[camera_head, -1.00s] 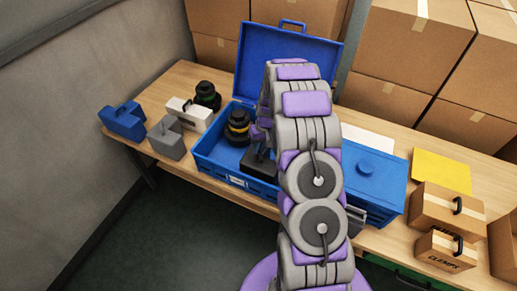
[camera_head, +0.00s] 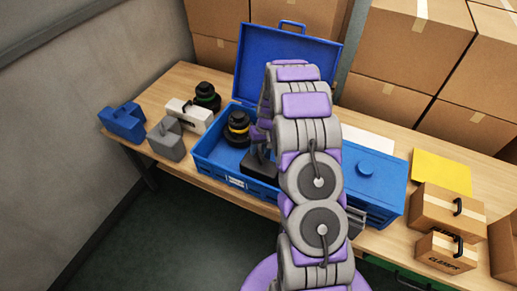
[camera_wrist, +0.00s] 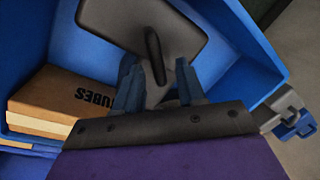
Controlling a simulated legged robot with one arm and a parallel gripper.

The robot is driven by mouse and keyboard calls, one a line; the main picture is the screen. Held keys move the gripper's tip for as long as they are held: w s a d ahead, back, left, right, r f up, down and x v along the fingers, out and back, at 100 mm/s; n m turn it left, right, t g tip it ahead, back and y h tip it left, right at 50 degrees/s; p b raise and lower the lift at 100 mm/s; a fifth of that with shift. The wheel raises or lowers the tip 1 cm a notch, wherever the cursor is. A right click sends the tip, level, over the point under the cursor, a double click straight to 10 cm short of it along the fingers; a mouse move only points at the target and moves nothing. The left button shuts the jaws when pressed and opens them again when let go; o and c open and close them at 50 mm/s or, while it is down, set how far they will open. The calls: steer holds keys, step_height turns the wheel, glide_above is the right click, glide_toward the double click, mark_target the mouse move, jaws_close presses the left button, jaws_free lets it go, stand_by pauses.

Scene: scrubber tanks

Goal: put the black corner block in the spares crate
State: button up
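The black corner block (camera_head: 260,167) sits inside the open blue crate (camera_head: 205,163), below my gripper, which is partly hidden by my arm in the head view. In the wrist view the dark block (camera_wrist: 115,18) has a black arched handle (camera_wrist: 154,50) that runs between my gripper's two fingers (camera_wrist: 158,82). The fingers stand apart, with a gap visible beside the handle. Whether the block rests on the crate floor is hidden. The crate's blue lid (camera_head: 285,65) is up.
A black piece with a yellow band (camera_head: 237,128) and a cardboard TUBES box (camera_wrist: 70,100) are also in the crate. Left on the bench are a blue block (camera_head: 122,122), a grey block (camera_head: 166,140), a white block (camera_head: 190,114) and a green-banded black piece (camera_head: 207,96). Cardboard boxes (camera_head: 450,210) stand right.

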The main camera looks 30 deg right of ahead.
mark_target(264, 157)
step_height(264, 157, up, 12)
steer(key=d+p, duration=0.2)
steer(key=s+a+r, duration=0.9)
steer(key=r, duration=0.1)
steer(key=s+a+r, duration=0.2)
steer(key=s+a, duration=0.1)
steer(key=s, duration=0.7)
steer(key=s+a+r+n+g+h, duration=0.1)
steer(key=s+a+r, duration=0.2)
steer(key=s, duration=0.7)
steer(key=s+a+r+g+h, duration=0.1)
steer(key=s+a+r, duration=0.1)
steer(key=s, duration=0.8)
steer(key=shift+s+a+r, duration=0.15)
steer(key=shift+s+a, duration=0.1)
steer(key=shift+a, duration=0.25)
